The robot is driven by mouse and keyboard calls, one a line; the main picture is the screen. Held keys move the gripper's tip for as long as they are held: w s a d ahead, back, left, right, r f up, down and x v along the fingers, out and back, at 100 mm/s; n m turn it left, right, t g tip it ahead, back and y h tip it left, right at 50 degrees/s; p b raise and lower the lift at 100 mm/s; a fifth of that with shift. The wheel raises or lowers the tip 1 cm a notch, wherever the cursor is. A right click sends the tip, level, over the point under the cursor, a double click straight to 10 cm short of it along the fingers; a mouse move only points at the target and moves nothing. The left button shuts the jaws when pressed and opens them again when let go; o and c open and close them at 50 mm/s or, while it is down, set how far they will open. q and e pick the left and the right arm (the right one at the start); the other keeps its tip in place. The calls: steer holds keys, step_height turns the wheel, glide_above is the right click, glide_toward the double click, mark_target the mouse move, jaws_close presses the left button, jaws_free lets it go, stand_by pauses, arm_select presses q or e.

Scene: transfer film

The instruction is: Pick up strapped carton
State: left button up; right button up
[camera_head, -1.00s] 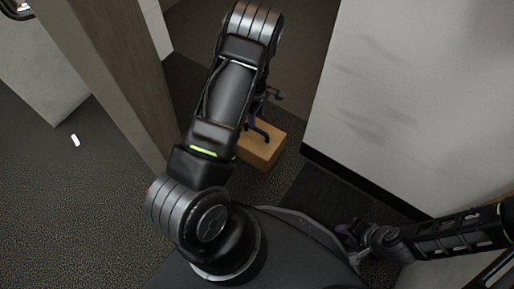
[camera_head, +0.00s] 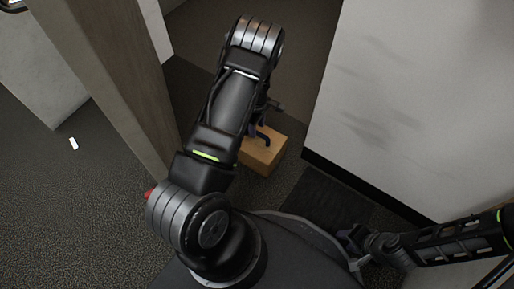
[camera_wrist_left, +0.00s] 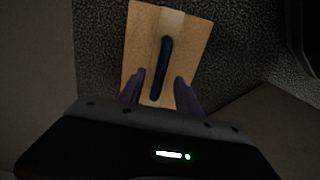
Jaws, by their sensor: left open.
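The strapped carton (camera_head: 262,154) is a tan box on the dark carpet, in the upper middle of the head view, partly hidden by my left arm. In the left wrist view the carton (camera_wrist_left: 190,52) shows a paler tape strip and a dark blue strap or handle (camera_wrist_left: 163,66) along its top. My left gripper (camera_wrist_left: 158,88) is open, its two fingers on either side of the strap's lower end; contact cannot be told. In the head view the left gripper (camera_head: 262,137) is at the carton, mostly behind the arm. My right gripper (camera_head: 350,238) is at the lower right, away from the carton; its jaws are too small to read.
A wooden post (camera_head: 105,75) stands close left of my left arm. A pale wall (camera_head: 410,100) with a dark baseboard stands on the right. A small white object (camera_head: 73,143) lies on the carpet at left. Open carpet lies at far left.

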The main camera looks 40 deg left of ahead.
mark_target(257, 144)
arm_select(q)
step_height(257, 144, down, 3)
steer(key=shift+f+b, duration=0.1)
steer(key=shift+b, duration=0.3)
jaws_close()
stand_by(0.5)
stand_by(1.0)
